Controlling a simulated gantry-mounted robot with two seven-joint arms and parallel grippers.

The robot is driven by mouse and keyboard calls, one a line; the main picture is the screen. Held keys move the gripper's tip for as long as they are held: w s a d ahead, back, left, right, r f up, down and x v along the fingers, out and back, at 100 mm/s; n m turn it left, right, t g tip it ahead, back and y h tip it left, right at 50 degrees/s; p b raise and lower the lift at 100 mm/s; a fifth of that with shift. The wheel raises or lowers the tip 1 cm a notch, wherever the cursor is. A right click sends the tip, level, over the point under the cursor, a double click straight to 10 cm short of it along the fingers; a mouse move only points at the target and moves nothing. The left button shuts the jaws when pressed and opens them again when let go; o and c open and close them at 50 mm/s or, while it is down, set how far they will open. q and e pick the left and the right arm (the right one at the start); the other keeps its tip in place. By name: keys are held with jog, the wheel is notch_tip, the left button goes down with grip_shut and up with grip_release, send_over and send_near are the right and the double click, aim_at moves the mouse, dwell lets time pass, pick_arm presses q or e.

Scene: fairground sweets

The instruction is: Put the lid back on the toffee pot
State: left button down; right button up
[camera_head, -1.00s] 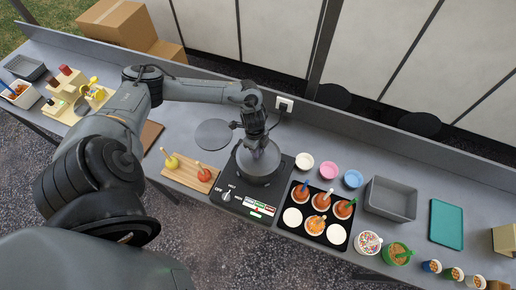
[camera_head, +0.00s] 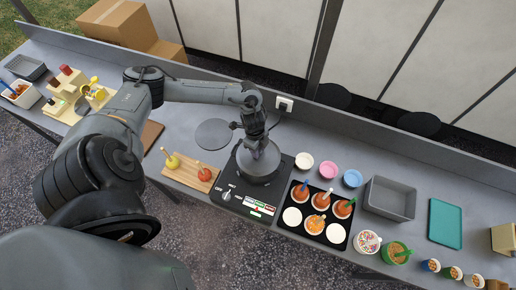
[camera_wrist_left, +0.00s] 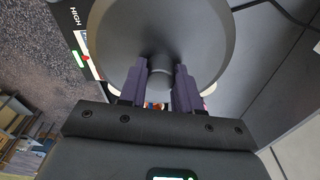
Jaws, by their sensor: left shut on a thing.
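The grey round lid (camera_head: 263,162) is over the toffee pot (camera_head: 257,180), which stands on the black hob (camera_head: 285,176). The lid hides the inside of the pot. My left gripper (camera_head: 257,149) is above the lid, with its fingers pointing down. In the left wrist view the purple fingers of the gripper (camera_wrist_left: 160,82) are shut on the lid's knob (camera_wrist_left: 160,66), and the lid (camera_wrist_left: 161,27) fills the space beyond them. I cannot tell whether the lid sits fully on the rim. My right gripper is not in view.
A flat grey disc (camera_head: 213,134) lies left of the hob. A wooden board (camera_head: 184,178) with apples is at the front left. A wall runs behind the counter.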

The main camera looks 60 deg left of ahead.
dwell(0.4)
pick_arm(q)
jog(key=c, duration=0.8)
grip_release()
jog(key=shift+o, duration=0.4)
jog(key=shift+o, duration=0.5)
jog(key=o, duration=0.4)
jog(key=shift+r, duration=0.1)
